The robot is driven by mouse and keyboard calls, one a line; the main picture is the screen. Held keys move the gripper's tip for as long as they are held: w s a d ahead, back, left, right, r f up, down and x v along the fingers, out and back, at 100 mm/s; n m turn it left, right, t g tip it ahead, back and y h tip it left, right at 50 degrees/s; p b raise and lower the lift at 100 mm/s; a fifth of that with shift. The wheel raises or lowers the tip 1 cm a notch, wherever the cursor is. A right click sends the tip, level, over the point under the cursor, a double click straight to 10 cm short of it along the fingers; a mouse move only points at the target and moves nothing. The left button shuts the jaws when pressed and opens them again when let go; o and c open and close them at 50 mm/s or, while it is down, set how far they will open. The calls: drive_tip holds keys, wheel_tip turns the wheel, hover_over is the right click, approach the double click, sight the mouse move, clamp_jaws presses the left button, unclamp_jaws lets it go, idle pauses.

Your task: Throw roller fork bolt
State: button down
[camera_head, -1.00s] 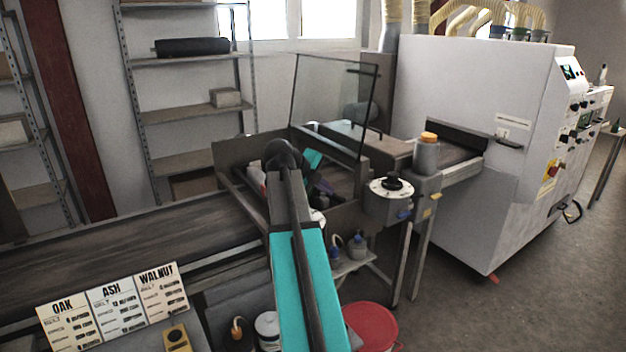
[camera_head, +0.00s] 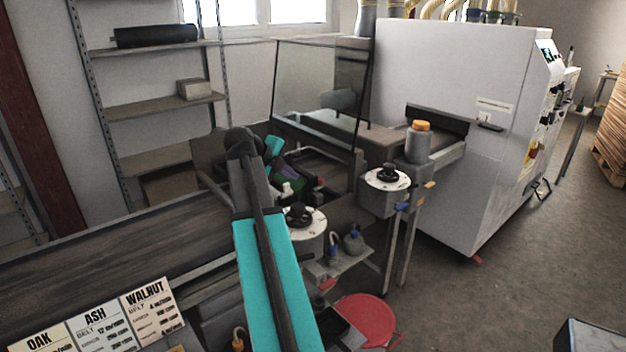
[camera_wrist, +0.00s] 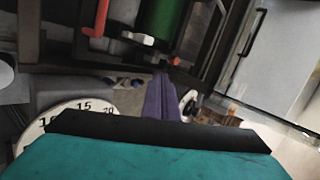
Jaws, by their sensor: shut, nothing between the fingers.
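My gripper (camera_wrist: 161,84) shows in the wrist view as narrow purple fingers, closed together and empty. The fingertips point up toward a green roller (camera_wrist: 162,18) in a dark metal frame. A pale metal piece (camera_wrist: 136,38) sits at the roller's near end, and a red L-shaped handle (camera_wrist: 98,18) stands left of it. I cannot tell which of these is the fork bolt. The fingertips look close below the frame; contact is unclear. In the head view my arm reaches into the roller station, partly hiding it.
A glass guard (camera_head: 318,92) stands raised behind the station. Dials (camera_head: 387,178) (camera_head: 300,217) and an orange-capped bottle (camera_head: 419,142) are close by. Floor at right is mostly free.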

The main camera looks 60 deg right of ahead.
drive_tip(key=p, duration=0.3)
approach(319, 183)
wheel_tip(319, 183, down, 3)
drive_tip(key=d+p, duration=0.1)
drive_tip(key=d, duration=0.1)
drive_tip(key=shift+s+d+f+p, duration=0.1)
drive_tip(key=shift+d+f+p, duration=0.2)
drive_tip(key=shift+p, duration=0.1)
drive_tip(key=shift+s+d+f+p, duration=0.15)
drive_tip(key=shift+d+p, duration=0.15)
drive_tip(key=shift+d, duration=0.4)
